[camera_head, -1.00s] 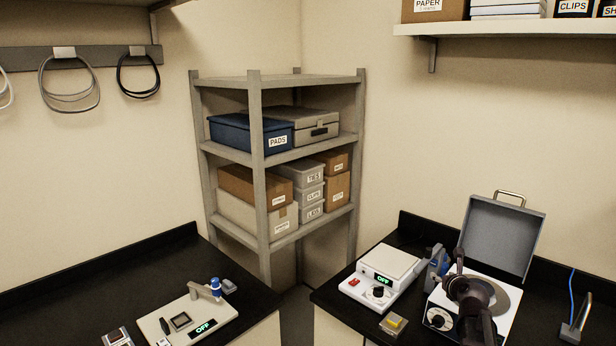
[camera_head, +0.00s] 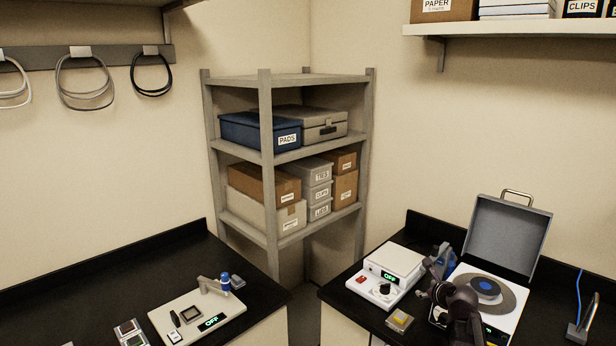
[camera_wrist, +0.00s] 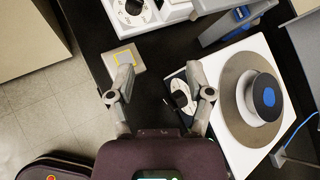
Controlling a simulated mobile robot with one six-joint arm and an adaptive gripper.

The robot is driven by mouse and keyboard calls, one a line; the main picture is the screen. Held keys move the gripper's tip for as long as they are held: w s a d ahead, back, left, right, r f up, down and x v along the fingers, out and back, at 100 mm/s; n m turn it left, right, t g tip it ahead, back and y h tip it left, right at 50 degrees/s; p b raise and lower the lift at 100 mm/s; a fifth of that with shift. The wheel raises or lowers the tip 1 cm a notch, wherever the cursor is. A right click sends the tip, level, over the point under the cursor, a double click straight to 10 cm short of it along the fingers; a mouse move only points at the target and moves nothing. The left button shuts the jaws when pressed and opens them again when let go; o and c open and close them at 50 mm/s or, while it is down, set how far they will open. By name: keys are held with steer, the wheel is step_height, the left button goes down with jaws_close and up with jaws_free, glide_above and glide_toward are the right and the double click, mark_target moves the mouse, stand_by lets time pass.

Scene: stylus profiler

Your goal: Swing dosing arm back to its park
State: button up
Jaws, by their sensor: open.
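My gripper (camera_wrist: 160,88) is open and empty, its two fingers spread over the right bench in the wrist view. In the head view my gripper (camera_head: 432,272) is dark and at the left edge of the white machine with the raised lid (camera_head: 505,235). A grey bar with a blue part (camera_wrist: 238,22), likely the dosing arm, is beyond and right of my fingers, apart from them. It also shows in the head view (camera_head: 444,257), partly hidden. A round grey plate (camera_wrist: 228,98) carries a dark puck with a blue centre (camera_wrist: 268,97).
A white scale-like unit (camera_head: 392,262) stands left of the machine. A small grey block with a yellow top (camera_wrist: 124,58) lies near my left finger. A blue cable (camera_head: 579,300) is at the right. The left bench holds a cream device with a blue-capped arm (camera_head: 215,285).

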steer(key=s+a+f+n+g+y, duration=0.1)
steer(key=s+a+f+n+g, duration=0.25)
steer(key=a+n, duration=0.4)
steer(key=s+a+f+n+g, duration=0.3)
steer(key=s+a+n, duration=0.25)
steer(key=n, duration=0.25)
steer(key=s+a+f+n+g+h, duration=0.2)
steer(key=s+a+n+g, duration=0.3)
steer(key=s+n, duration=0.7)
steer(key=shift+a+n, duration=0.25)
steer(key=shift+n, duration=1)
steer(key=shift+w+a, duration=0.1)
steer(key=shift+c, duration=0.2)
